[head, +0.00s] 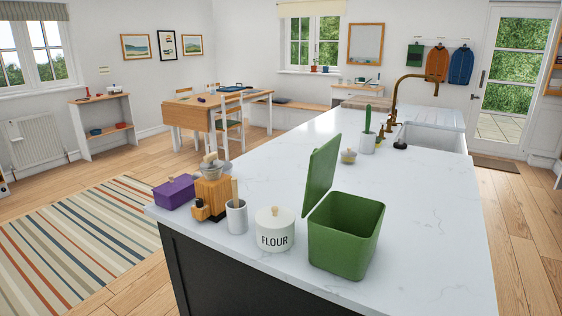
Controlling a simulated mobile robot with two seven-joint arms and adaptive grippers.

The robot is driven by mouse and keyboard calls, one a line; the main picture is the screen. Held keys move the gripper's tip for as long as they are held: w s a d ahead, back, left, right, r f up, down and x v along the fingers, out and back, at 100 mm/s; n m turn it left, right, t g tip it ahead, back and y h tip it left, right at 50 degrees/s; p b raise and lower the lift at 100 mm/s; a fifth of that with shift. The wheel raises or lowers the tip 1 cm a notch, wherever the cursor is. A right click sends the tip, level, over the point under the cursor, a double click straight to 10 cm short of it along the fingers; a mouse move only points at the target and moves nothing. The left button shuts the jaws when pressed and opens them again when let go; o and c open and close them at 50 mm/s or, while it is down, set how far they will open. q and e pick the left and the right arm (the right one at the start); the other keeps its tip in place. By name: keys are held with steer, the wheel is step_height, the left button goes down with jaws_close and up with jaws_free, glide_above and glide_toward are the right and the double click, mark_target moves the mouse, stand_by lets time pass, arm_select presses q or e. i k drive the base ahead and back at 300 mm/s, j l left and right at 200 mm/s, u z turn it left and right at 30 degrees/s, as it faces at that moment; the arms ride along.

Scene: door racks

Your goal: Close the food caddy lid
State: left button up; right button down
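A green food caddy (340,251) stands upright near the front of the white kitchen island in the head view. Its green lid (322,177) is open, raised steeply on the left side and leaning a little to the right at the top. The caddy's mouth is uncovered, and the inside that shows is plain green. Neither of my grippers is in view.
A white flour jar (275,238), a utensil pot (236,217), a wooden grinder (213,194) and a purple box (174,191) stand left of the caddy. The white worktop (431,222) is clear to its right. A sink and tap (393,97) lie behind.

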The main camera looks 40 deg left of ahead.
mark_target(322, 165)
steer(key=k+j, duration=0.1)
steer(key=j, duration=0.35)
steer(key=k+j, duration=0.1)
steer(key=j, duration=0.3)
steer(key=k+j+z, duration=0.1)
steer(key=j, duration=0.35)
steer(key=k+j, duration=0.15)
steer(key=j, duration=0.25)
steer(key=k+j+z, duration=0.1)
steer(key=j, duration=0.3)
